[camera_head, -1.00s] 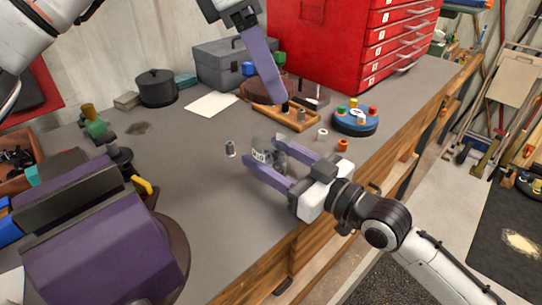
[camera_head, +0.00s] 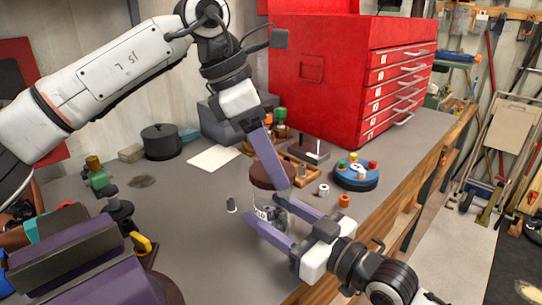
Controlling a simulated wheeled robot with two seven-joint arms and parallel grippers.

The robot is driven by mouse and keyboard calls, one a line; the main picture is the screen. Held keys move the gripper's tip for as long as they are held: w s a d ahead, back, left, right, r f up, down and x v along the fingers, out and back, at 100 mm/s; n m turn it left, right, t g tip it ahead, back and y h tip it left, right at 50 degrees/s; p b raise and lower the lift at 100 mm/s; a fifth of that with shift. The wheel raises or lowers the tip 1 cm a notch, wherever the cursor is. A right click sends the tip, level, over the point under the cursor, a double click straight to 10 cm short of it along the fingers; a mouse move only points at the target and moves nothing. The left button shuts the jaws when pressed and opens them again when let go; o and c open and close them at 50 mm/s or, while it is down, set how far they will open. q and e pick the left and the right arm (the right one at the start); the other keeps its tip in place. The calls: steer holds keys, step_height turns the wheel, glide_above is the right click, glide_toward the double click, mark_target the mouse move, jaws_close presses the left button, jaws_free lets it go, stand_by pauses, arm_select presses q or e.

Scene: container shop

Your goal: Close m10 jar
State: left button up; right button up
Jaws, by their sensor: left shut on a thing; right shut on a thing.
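The m10 jar (camera_head: 262,212) is a clear glass jar with a white label and dark contents. It stands on the grey bench, between the purple fingers of my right gripper (camera_head: 275,222), which is shut on it. My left gripper (camera_head: 272,170) comes down from above and is shut on a round brown lid (camera_head: 261,177). The lid is over the jar's mouth and looks roughly level. I cannot tell whether it touches the rim. One left finger hides part of the lid, and the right fingers hide part of the jar.
A small grey cylinder (camera_head: 231,205) stands left of the jar. A purple vise (camera_head: 85,270) fills the front left.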

mark_target(272, 208)
arm_select(q)
steer(key=shift+f, duration=0.9)
steer(key=shift+f, duration=0.6)
steer(key=m+g, duration=0.2)
steer(key=m, duration=0.3)
steer(key=shift+w, duration=0.15)
steer(key=m+g+y, duration=0.1)
steer(key=m, duration=0.3)
steer(key=shift+d, duration=0.1)
steer(key=shift+m+g, duration=0.4)
steer(key=shift+m, duration=0.3)
steer(key=o, duration=1)
